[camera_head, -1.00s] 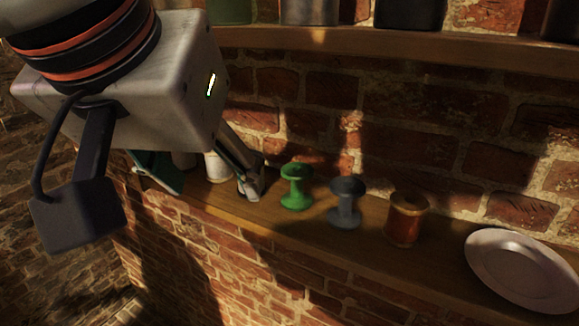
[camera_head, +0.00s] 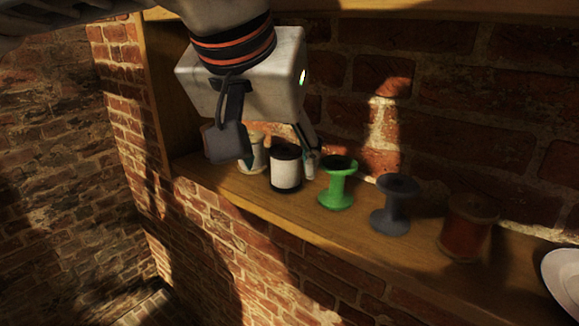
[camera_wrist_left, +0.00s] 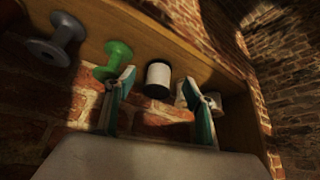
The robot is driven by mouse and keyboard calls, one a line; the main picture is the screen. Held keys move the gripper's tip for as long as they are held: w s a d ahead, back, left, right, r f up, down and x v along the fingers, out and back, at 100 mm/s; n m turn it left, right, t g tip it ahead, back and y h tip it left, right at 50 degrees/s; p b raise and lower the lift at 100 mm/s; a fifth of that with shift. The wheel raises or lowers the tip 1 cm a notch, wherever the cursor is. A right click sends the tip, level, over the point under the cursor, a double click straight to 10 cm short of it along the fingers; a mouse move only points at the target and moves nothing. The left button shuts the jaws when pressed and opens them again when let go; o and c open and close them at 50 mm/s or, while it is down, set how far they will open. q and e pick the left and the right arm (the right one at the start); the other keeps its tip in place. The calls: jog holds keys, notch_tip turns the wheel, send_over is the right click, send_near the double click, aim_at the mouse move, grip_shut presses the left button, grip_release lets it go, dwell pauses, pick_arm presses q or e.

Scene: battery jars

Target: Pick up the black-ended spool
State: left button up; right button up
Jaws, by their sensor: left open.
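The black-ended spool (camera_head: 286,168) has white thread between black ends and stands upright on the wooden shelf (camera_head: 255,198). It also shows in the left wrist view (camera_wrist_left: 158,79), beyond the gap between my left fingers. My left gripper (camera_head: 280,164) is open, its fingers at the back of the shelf around the spool's left and right sides in the head view. In the left wrist view the open left gripper (camera_wrist_left: 162,85) has nothing between its pads that I can see gripped. I cannot tell how near the fingers are to the spool. My right gripper is not in view.
A pale spool (camera_head: 252,152) stands left of it, partly hidden by my gripper. A green spool (camera_head: 338,184) stands close on its right, then a grey spool (camera_head: 396,206), a brown-red spool (camera_head: 467,228) and a white plate (camera_head: 562,283). A brick wall backs the shelf.

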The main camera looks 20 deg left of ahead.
aim_at(285, 150)
pick_arm(q)
jog(key=w, duration=0.2)
jog(key=w+f, duration=0.1)
jog(key=w, duration=0.1)
jog(key=shift+w+a+f, duration=0.1)
jog(key=shift+w+a, duration=0.05)
jog(key=shift+w, duration=0.25)
jog(key=c, duration=1.1)
